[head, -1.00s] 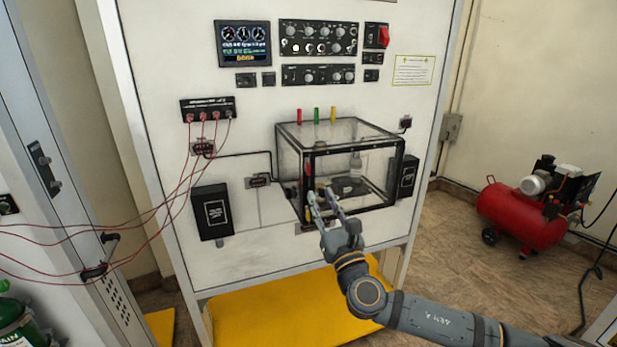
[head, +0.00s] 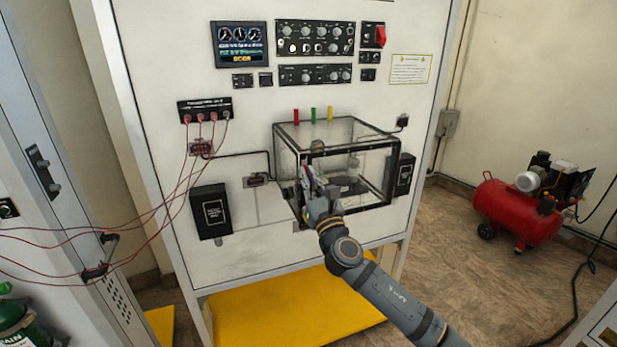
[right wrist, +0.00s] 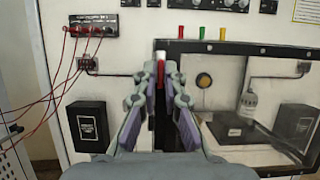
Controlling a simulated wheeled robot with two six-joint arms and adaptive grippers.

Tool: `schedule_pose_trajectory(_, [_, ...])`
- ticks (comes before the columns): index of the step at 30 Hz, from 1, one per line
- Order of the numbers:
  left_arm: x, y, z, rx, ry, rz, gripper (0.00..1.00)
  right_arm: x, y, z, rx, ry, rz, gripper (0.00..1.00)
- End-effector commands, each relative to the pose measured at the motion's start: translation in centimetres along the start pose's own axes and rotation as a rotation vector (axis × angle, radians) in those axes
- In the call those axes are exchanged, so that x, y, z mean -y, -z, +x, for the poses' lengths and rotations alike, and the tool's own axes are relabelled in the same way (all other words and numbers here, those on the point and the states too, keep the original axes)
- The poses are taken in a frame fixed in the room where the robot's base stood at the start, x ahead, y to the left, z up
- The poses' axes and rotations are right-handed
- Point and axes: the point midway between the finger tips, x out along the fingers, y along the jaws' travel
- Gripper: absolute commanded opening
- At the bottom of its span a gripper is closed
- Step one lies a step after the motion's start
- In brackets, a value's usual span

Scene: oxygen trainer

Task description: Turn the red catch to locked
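The red catch (right wrist: 160,64) shows as a small red and pale piece at the dark front corner post of the clear box (right wrist: 235,47). In the head view the clear box (head: 350,128) is fixed to the white panel, and my right gripper (head: 309,178) is at its left front corner, largely covering the catch. In the right wrist view my right gripper (right wrist: 161,76) has one fingertip on each side of the catch, with only a narrow gap between them. Whether the fingers touch it is unclear. My left gripper is not in view.
Red leads run from a black socket block (head: 205,109) at the left. A black case (head: 210,212) is on the panel left of the box. A yellow platform (head: 290,308) lies below. A red compressor (head: 520,212) stands on the floor at the right.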

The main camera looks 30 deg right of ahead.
Motion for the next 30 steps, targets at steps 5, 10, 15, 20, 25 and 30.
schedule_pose_trajectory(5, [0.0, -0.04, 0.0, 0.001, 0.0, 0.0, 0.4, 0.0, 0.0, -0.02, 0.0, 0.0, 0.0, 0.0])
schedule_pose_trajectory(10, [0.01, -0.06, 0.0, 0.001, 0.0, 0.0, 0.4, 0.0, 0.02, -0.02, 0.0, 0.002, 0.005, 0.0])
schedule_pose_trajectory(15, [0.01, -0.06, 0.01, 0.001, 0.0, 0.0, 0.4, -0.01, 0.0, -0.01, 0.0, 0.017, 0.042, 0.0])
schedule_pose_trajectory(20, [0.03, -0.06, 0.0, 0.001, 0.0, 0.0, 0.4, -0.03, 0.01, -0.01, 0.001, 0.051, 0.124, 0.0])
schedule_pose_trajectory(25, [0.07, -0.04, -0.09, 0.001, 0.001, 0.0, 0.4, -0.07, -0.04, 0.02, 0.001, 0.106, 0.255, 0.0])
schedule_pose_trajectory(30, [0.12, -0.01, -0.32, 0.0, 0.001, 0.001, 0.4, -0.1, -0.1, 0.05, 0.001, 0.168, 0.405, 0.0])
